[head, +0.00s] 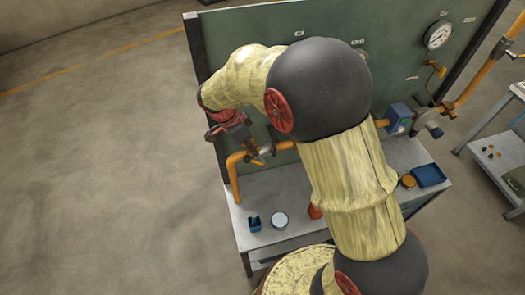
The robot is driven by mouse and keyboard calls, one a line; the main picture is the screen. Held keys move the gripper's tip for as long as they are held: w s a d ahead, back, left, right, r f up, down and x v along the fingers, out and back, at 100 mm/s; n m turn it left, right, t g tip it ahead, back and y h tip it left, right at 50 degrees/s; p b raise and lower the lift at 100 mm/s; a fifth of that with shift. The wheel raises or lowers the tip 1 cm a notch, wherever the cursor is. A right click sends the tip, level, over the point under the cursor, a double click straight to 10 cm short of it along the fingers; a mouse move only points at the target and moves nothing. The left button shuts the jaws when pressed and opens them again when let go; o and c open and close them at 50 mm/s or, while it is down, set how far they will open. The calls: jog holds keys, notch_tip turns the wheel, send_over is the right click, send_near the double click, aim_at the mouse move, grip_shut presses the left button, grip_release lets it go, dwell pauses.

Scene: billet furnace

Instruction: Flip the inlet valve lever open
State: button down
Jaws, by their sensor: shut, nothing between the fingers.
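My gripper (252,148) is in the head view at left of centre, pointing down in front of the green panel, with its fingers shut and empty. Its tips are beside or just above a small valve (266,151) on the orange pipe at the left; I cannot tell whether they touch. A small yellow part, perhaps its lever (258,161), shows just below the fingertips. The labels are too small to read, so I cannot tell which one is the inlet valve.
The green panel (225,50) stands behind a grey bench (245,238). A gauge (438,35) is at the upper right. My arm hides the panel's middle.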

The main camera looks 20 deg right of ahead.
jog(key=a+f+h+b, duration=0.6)
jog(key=b, duration=0.6)
jog(key=shift+w+a+f+g, duration=0.2)
jog(key=shift+w+a+g, duration=0.05)
jog(key=shift+a+g, duration=0.1)
jog(key=shift+f, duration=0.1)
jog(key=r+v, duration=0.1)
jog(key=v, duration=1)
jog(key=shift+w+r+p, duration=0.25)
jog(key=shift+p, duration=0.05)
